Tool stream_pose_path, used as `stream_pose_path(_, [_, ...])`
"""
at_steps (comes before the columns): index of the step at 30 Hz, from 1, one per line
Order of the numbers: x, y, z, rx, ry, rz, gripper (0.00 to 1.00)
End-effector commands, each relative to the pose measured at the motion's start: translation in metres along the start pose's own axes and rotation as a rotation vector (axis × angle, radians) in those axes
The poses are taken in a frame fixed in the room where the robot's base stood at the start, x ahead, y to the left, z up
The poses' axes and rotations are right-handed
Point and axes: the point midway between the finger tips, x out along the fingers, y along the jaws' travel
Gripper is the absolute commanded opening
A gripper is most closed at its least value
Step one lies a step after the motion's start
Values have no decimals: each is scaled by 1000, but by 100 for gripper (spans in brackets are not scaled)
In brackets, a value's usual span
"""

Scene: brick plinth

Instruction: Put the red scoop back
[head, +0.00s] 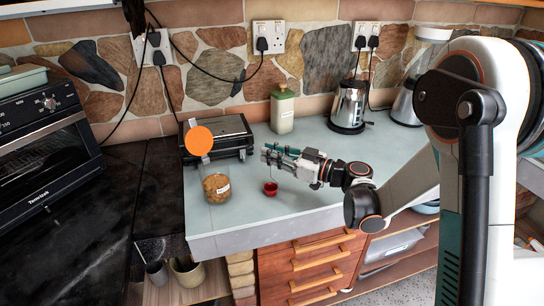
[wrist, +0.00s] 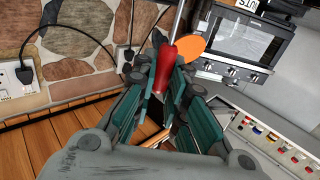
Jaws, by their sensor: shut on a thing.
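My gripper (head: 266,156) is in the middle of the head view, above the grey counter and to the right of the jar. It is shut on the red scoop, whose red handle (wrist: 165,68) shows between the fingers in the wrist view. A thin metal shaft runs from the handle, and the scoop's red bowl (head: 270,188) hangs below the gripper. I cannot tell whether the bowl touches the counter. A glass jar (head: 216,186) with brown contents stands left of the scoop. Its orange lid (head: 199,141) stands raised above it and also shows in the wrist view (wrist: 191,47).
A dark grill appliance (head: 216,137) stands behind the jar. A green-lidded canister (head: 282,110) and a kettle (head: 348,105) stand at the back. An oven (head: 45,140) is at left. The counter's front right (head: 305,205) is clear.

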Motion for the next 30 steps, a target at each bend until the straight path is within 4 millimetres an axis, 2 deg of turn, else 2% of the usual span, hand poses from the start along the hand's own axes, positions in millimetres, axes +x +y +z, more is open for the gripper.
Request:
stream_pose_path(8, [0,0,3,0,0,0,0])
stream_pose_path(9, [0,0,3,0,0,0,17])
stream_pose_path(11, [0,0,2,0,0,0,31])
stream_pose_path(12, [0,0,2,0,0,0,33])
stream_pose_path(24, [0,0,-3,0,0,0,33])
stream_pose_path(30, [-33,1,-3,0,0,4,33])
